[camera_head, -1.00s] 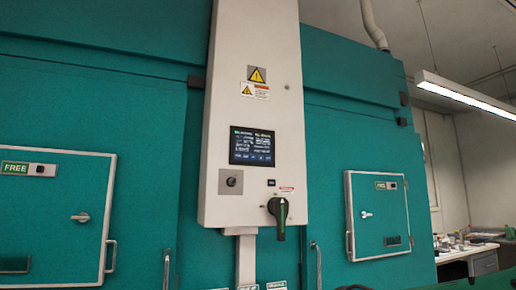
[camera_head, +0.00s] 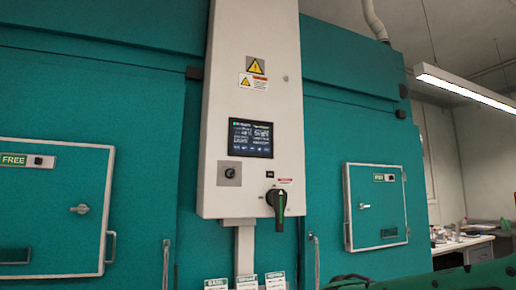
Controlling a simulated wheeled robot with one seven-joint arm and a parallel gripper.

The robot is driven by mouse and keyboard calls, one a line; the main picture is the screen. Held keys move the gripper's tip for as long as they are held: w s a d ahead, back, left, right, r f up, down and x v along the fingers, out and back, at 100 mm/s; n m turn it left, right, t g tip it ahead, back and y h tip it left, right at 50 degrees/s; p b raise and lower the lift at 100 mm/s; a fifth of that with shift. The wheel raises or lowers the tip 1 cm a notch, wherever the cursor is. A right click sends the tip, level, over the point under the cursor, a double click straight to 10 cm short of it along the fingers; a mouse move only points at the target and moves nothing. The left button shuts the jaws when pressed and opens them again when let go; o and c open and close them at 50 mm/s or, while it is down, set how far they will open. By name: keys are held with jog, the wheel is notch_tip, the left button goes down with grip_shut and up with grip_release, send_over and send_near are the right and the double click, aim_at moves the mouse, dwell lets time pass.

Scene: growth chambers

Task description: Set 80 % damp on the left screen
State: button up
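A dark touch screen (camera_head: 251,138) is set in the tall pale control cabinet (camera_head: 220,110) between the teal chambers. It is lit with small white text and a row of icons along its bottom. The text is too small to read surely, so I cannot tell the damp setting. It is the only screen in view. My gripper does not show; only a teal part of my own body (camera_head: 455,278) shows at the bottom right.
Below the screen are a key switch (camera_head: 229,173) and a black rotary handle (camera_head: 278,204). Small closed doors stand left (camera_head: 55,225) and right (camera_head: 376,220). Labels (camera_head: 247,282) sit under the cabinet. A cluttered bench (camera_head: 468,243) is at the far right.

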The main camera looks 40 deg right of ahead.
grip_shut()
dwell(1.6)
